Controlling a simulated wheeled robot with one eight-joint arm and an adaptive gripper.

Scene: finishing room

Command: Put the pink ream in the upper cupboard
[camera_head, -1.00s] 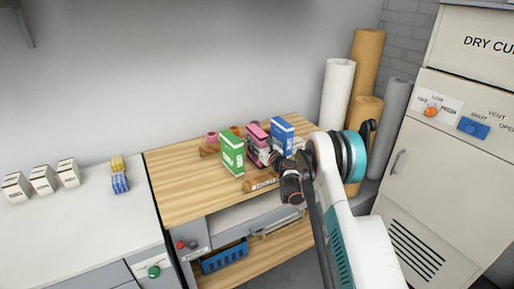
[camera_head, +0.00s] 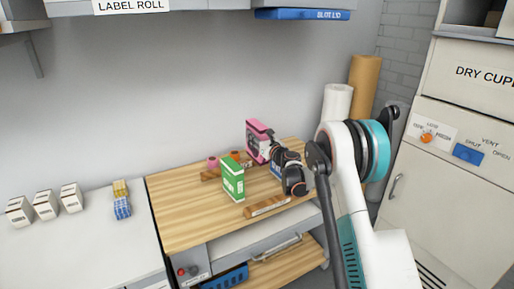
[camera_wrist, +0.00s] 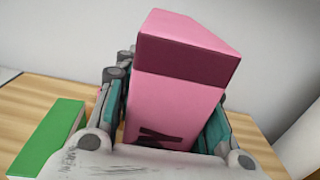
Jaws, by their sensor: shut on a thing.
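The pink ream (camera_head: 256,141) is in my gripper (camera_head: 270,152), held upright above the wooden bench at its back. In the wrist view the pink ream (camera_wrist: 185,85) stands between the two fingers, with a finger on each side. My gripper is shut on it. The upper cupboard cannot be told for certain; part of a wall unit (camera_head: 230,4) shows at the top edge, with a "LABEL ROLL" label and a blue piece (camera_head: 302,14).
Small white boxes (camera_head: 45,205) stand on the left counter. Tall rolls (camera_head: 363,82) and the dry cupboard (camera_head: 450,150) are at right.

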